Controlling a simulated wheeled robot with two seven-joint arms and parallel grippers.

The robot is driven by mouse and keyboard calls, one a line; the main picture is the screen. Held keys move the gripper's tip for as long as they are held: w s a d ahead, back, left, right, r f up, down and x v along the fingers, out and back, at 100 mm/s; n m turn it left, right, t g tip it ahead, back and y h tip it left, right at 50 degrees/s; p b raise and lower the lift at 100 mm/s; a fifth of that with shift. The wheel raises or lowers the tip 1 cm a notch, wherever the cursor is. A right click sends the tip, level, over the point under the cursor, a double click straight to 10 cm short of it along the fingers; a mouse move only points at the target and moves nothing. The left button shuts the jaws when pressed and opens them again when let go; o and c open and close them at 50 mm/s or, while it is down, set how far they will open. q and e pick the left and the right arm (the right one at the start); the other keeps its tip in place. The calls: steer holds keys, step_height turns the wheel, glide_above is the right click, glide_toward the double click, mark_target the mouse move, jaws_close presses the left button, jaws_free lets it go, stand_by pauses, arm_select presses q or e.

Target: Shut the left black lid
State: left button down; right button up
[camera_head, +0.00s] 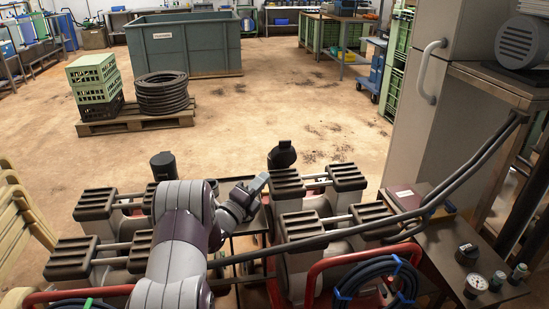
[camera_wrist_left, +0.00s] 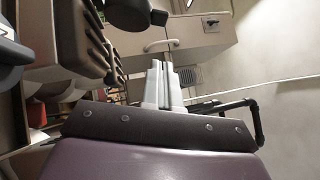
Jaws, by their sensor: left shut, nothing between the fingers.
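Two black round lidded fittings stand at the far edge of the manifold in the head view. The left black lid (camera_head: 163,161) is just beyond my left arm, which hides part of the area below it; I cannot tell how far open it is. The right black lid (camera_head: 282,154) looks raised, with a small tab at its top. My left gripper (camera_head: 262,182) is shut and empty, near and below the right fitting and well right of the left one. Its closed fingers (camera_wrist_left: 165,78) show in the wrist view, with a dark round part (camera_wrist_left: 130,14) beyond them. My right gripper is out of view.
Ribbed dark-topped blocks (camera_head: 287,184) with metal rods flank my left gripper. A black hose (camera_head: 330,236) crosses the manifold, and red tube frames (camera_head: 345,262) stand in front. A side tray (camera_head: 455,258) holds a gauge (camera_head: 476,284).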

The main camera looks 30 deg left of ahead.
arm_select(q)
glide_toward(283, 144)
steer(key=d, duration=0.1)
steer(key=w+d, duration=0.1)
steer(key=d, duration=0.1)
steer(key=shift+w+d, duration=0.15)
steer(key=shift+w, duration=0.2)
steer(key=w, duration=0.1)
steer(key=w+a, duration=0.1)
steer(key=w+r, duration=0.1)
steer(key=shift+a, duration=0.35)
steer(key=shift+w+a+r, duration=0.2)
steer(key=shift+w+a, duration=0.05)
steer(key=shift+w, duration=0.2)
